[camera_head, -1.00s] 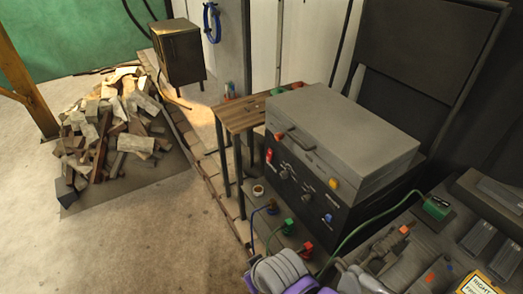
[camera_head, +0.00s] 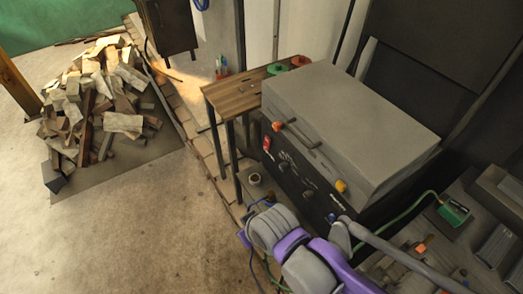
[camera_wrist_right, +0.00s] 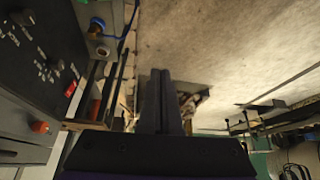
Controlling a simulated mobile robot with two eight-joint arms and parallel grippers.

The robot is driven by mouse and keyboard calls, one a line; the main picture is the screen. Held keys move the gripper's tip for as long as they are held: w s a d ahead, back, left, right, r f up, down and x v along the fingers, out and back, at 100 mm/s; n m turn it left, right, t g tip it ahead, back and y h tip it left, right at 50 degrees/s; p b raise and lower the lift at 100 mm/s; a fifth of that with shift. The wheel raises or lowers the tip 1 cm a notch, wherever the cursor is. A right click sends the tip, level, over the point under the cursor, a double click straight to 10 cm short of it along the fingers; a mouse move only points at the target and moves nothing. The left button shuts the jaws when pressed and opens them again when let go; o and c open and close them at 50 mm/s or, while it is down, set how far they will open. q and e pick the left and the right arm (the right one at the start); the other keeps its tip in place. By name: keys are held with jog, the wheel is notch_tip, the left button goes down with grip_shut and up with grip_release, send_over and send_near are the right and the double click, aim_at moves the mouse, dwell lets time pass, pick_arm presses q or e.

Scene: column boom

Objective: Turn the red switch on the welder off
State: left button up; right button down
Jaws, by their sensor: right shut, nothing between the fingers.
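The welder (camera_head: 345,125) is a grey-topped box with a black front panel, standing right of centre in the head view. Its red switch (camera_head: 266,143) is at the upper left of the panel, below an orange knob (camera_head: 277,126). In the right wrist view the red switch (camera_wrist_right: 71,88) shows at the left, on the panel's edge. My right gripper (camera_wrist_right: 160,78) is shut and empty, with its fingers apart from the switch. In the head view my right arm is in front of the panel's lower part, and its fingers are not clearly seen. My left gripper is not in view.
A wooden side table (camera_head: 238,97) stands left of the welder. Black knobs, a yellow knob (camera_head: 341,186) and a green cable (camera_head: 395,205) are near the panel.

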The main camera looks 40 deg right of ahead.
jog(key=w+d+f+n+t+h+b, duration=0.1)
jog(key=w+d+f+n+h+b, duration=0.1)
jog(key=w+d+f+h+b, duration=0.85)
pick_arm(q)
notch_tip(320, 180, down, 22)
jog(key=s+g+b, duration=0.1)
jog(key=b, duration=0.8)
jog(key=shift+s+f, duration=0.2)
pick_arm(e)
jog(key=w+d+f+n+t+h, duration=0.1)
jog(key=w+d+n+t, duration=0.1)
jog(key=w, duration=0.4)
jog(key=w+d+f+n+t+h, duration=0.1)
jog(key=w+d+f+n+t, duration=0.1)
jog(key=w, duration=0.4)
jog(key=shift+w+d+f, duration=0.15)
jog(key=shift+d+f, duration=0.05)
jog(key=shift+d, duration=0.7)
jog(key=shift+h, duration=0.25)
jog(key=shift+d, duration=0.1)
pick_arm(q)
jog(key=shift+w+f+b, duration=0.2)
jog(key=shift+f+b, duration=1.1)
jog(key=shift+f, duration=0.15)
pick_arm(e)
send_near(267, 143)
jog(key=w+d+f, duration=0.3)
jog(key=w+d, duration=0.1)
jog(key=w, duration=0.1)
